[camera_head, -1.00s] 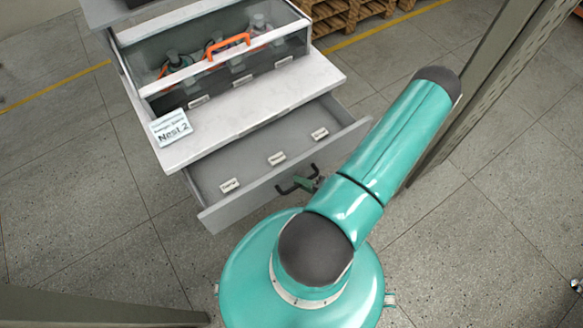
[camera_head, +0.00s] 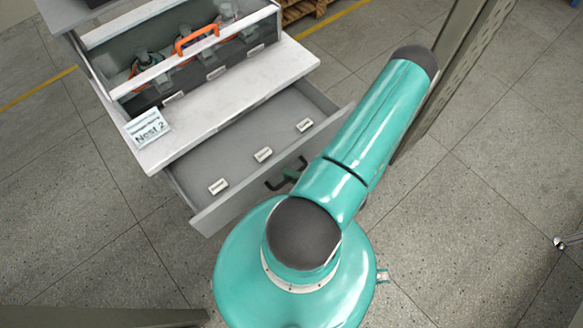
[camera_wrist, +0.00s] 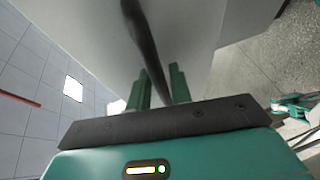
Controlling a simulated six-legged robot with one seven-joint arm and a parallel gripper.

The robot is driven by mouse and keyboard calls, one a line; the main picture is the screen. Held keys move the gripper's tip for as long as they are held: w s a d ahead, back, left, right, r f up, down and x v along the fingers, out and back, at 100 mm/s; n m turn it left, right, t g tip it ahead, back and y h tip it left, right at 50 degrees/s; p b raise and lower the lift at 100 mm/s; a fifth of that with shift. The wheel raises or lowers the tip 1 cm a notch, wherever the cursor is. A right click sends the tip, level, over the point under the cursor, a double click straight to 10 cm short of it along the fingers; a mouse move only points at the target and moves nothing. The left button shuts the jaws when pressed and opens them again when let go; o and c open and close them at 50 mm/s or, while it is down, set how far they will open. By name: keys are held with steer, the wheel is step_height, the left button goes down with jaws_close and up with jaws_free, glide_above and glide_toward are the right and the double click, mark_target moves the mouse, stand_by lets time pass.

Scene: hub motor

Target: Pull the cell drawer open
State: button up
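The cell drawer (camera_head: 242,136) is the grey lower drawer of the cabinet, and it stands pulled out beneath the white worktop. Its inside shows a bare grey floor and three small white labels. A dark bar handle (camera_head: 273,184) is on the drawer's front, partly hidden by my arm in the head view. My gripper (camera_head: 291,174) is at this handle, with a green finger showing. In the wrist view, the dark handle (camera_wrist: 146,40) runs between the two green fingers of my gripper (camera_wrist: 160,88), which look closed around it.
Above the worktop (camera_head: 225,101) is a glass-fronted bin with an orange handle (camera_head: 196,39) and bottles inside. A "Nest 2" sign (camera_head: 147,128) stands at the worktop's left corner. A metal post (camera_head: 459,62) rises right of my arm. The floor at left is open.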

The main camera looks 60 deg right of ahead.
steer(key=v, duration=1.3)
steer(key=shift+s, duration=0.45)
steer(key=w+a+r+n+g+y, duration=0.2)
steer(key=w+r+n+g+y, duration=0.3)
steer(key=w+r+n, duration=0.7)
steer(key=w+a+r+n+g+y, duration=0.2)
steer(key=w+r+n+g, duration=0.6)
steer(key=n, duration=0.7)
steer(key=w+a+r+n+t+h, duration=0.1)
steer(key=a+r+n+h, duration=0.3)
steer(key=a+r+n, duration=0.5)
steer(key=w+a+r+n+t+h, duration=0.2)
steer(key=a+r+n+h, duration=0.3)
steer(key=a+r+n, duration=0.4)
step_height(320, 180, up, 5)
steer(key=w+n, duration=0.1)
steer(key=n, duration=0.7)
steer(key=shift+a+n, duration=0.3)
steer(key=shift+a, duration=0.05)
